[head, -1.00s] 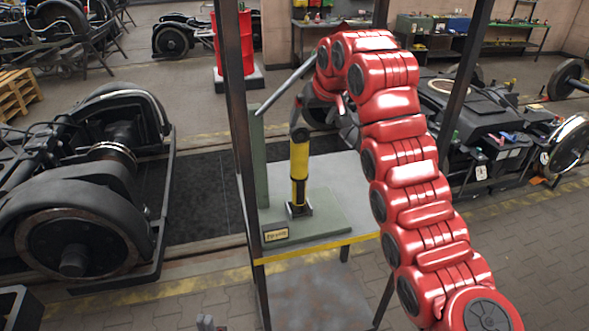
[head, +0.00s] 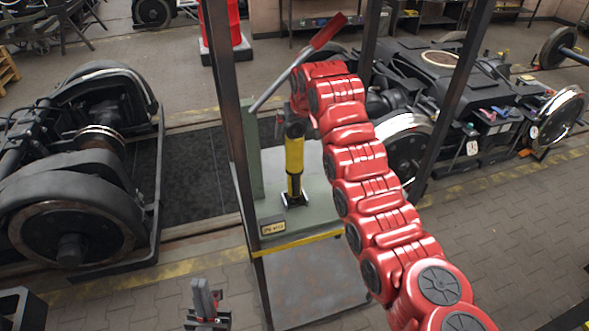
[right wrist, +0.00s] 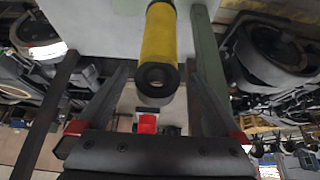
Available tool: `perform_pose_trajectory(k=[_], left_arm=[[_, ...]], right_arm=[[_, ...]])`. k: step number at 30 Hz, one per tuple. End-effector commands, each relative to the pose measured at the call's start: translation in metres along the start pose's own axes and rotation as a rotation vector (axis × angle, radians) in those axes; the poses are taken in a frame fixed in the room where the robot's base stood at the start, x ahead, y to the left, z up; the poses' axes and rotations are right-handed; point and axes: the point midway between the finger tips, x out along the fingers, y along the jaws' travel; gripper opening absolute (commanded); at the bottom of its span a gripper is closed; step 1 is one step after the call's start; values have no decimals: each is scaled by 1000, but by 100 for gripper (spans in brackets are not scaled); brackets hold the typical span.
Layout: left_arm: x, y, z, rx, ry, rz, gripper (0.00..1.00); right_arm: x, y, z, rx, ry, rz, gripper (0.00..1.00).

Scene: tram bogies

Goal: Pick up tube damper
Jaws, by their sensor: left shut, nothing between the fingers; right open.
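The tube damper (head: 294,168), a yellow cylinder with dark ends, stands upright on the green-grey fixture (head: 268,211) on the stand. In the right wrist view the damper (right wrist: 158,45) points its dark round end at the camera, between the two finger lines. My right gripper (head: 287,122) is at the damper's top in the head view, its fingers partly hidden by my red arm. Its open fingers (right wrist: 158,72) flank the damper's end, with gaps showing on both sides. My left gripper (head: 205,295) is shut and empty at the bottom, well apart from the damper.
Dark posts (head: 228,130) frame the stand, and a lever with a red handle (head: 328,31) rises behind my right arm. A wheeled bogie (head: 75,190) lies left. Another bogie (head: 440,90) stands behind to the right. The paved floor at right (head: 500,230) is clear.

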Motion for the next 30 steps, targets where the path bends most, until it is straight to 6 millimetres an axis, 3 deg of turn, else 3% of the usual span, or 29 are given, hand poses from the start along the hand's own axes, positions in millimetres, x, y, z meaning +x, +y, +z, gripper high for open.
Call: perform_pose_trajectory(k=[8, 18, 30], left_arm=[[19, -1, -3, 0, 0, 0, 0], [51, -2, -9, 0, 0, 0, 0], [58, -3, -10, 0, 0, 0, 0]], right_arm=[[14, 1, -3, 0, -1, 0, 100], [47, 2, -5, -5, -2, 1, 100], [60, 4, -3, -1, 5, 1, 100]])
